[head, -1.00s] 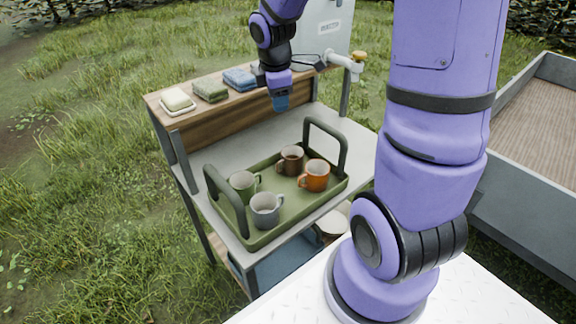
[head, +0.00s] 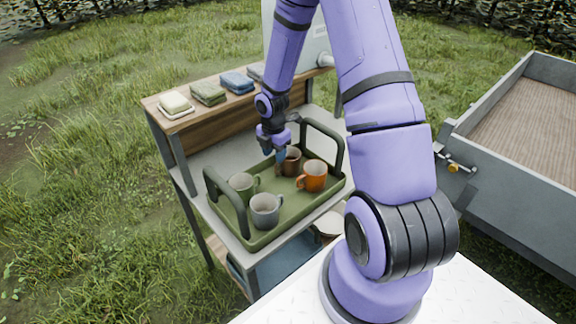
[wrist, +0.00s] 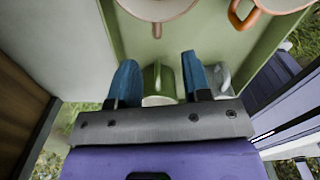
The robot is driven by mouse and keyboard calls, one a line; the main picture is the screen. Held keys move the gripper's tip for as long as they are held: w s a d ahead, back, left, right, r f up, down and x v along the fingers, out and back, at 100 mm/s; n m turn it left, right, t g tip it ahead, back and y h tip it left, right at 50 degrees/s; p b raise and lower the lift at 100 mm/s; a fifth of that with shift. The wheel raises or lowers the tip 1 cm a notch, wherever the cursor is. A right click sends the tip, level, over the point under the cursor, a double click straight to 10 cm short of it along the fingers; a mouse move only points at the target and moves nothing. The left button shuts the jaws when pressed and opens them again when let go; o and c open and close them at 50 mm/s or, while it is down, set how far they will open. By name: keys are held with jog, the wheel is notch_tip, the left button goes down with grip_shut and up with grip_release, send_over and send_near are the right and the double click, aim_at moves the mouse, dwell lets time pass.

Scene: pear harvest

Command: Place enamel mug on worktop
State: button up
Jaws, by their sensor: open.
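Several enamel mugs stand upright in a green tray (head: 290,213) with two dark handles, on the grey worktop (head: 215,160). They are a brown mug (head: 292,163), an orange mug (head: 313,177), a green mug (head: 242,185) and a grey mug (head: 264,212). My gripper (head: 277,157) is open, pointing down beside the brown mug at the tray's far side. In the wrist view, its blue fingers (wrist: 160,66) are spread and empty. The green mug (wrist: 157,82) shows between them, farther off, and the brown mug's rim (wrist: 157,8) lies ahead, partly cut off. Contact cannot be told.
A wooden shelf (head: 215,107) behind the worktop holds folded cloths, including a blue one (head: 237,82). The tray's handle (head: 323,137) rises close to my gripper. Bare worktop shows between tray and shelf. A cart with a wooden bed (head: 525,110) is at right.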

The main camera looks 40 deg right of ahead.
aim_at(276, 168)
jog(key=shift+w+d+f, duration=0.1)
jog(key=shift+d+f, duration=0.05)
jog(key=shift+f, duration=1.7)
jog(key=shift+w+d+f, duration=0.1)
jog(key=shift+f, duration=1.7)
grip_shut()
